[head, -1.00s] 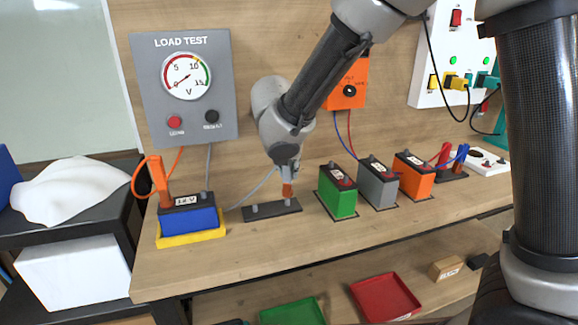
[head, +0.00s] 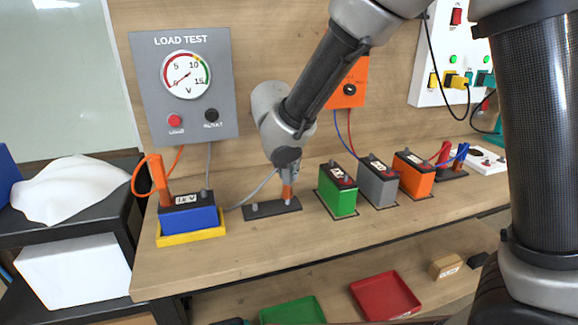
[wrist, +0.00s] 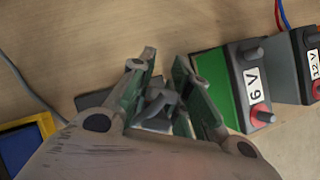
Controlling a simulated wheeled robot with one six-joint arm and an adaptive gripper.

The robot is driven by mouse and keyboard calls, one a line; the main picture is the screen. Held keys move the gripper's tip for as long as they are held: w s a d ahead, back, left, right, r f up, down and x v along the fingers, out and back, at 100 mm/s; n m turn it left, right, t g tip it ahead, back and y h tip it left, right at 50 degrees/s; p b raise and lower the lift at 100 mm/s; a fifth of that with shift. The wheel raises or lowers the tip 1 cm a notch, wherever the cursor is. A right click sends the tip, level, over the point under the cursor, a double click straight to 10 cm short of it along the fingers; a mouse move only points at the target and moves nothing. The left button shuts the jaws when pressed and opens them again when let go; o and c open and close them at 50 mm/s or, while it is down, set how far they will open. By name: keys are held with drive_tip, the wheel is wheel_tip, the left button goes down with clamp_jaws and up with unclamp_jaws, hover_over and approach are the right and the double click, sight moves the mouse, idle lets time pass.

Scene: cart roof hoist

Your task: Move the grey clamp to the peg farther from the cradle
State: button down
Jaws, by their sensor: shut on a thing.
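My gripper (head: 288,192) is shut on the grey clamp, low over the right end of the dark two-peg holder (head: 272,210). The grey clamp (wrist: 160,103) shows between the fingers in the wrist view (wrist: 164,85); in the head view it is mostly hidden. A grey cable runs from it toward the left. The left peg (head: 255,207) stands bare, nearer the cradle. The right peg, farther from the cradle, is hidden at the gripper; I cannot tell whether the clamp touches it. The yellow cradle (head: 190,238) holds a blue battery (head: 188,219) with an orange clamp (head: 159,176) on its left.
A green battery (head: 338,201) stands close right of my gripper, then a grey one (head: 378,186) and an orange one (head: 414,177). The load test panel (head: 150,90) is on the wall behind. The bench front is clear. Red and green trays lie below.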

drive_tip(key=shift+f, duration=1.05)
drive_tip(key=c, duration=1.3)
unclamp_jaws()
drive_tip(key=shift+o, duration=0.2)
drive_tip(key=v, duration=1.2)
